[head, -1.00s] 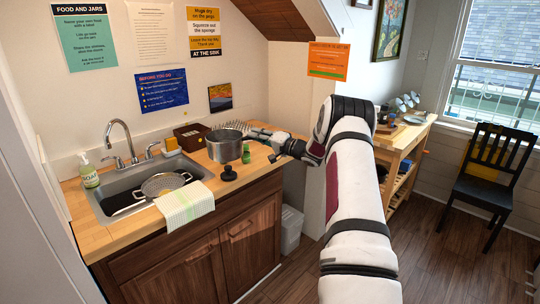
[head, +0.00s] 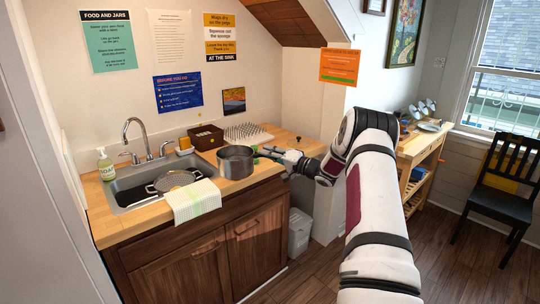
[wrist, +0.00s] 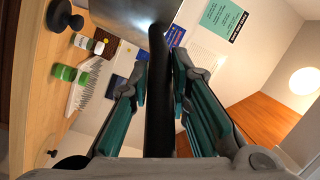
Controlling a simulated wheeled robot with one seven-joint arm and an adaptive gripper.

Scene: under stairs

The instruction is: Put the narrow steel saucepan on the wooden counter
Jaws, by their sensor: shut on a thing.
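The narrow steel saucepan (head: 236,164) is at the right part of the wooden counter (head: 122,222), right of the sink and near the front edge. It looks upright in the head view; I cannot tell whether its base touches the counter. My gripper (head: 277,155) is at its right side. In the wrist view my gripper (wrist: 158,88) is shut on the saucepan's black handle (wrist: 157,125), one teal-padded finger on each side. The steel body (wrist: 118,24) shows at the top of that view, partly cut off.
The sink (head: 125,190) holds a colander (head: 172,181); a striped towel (head: 193,201) hangs over its front. Behind the saucepan are a wooden box (head: 206,136) and a peg rack (head: 248,132). Green-labelled jars (wrist: 65,73) and a black knobbed object (wrist: 62,16) stand close by.

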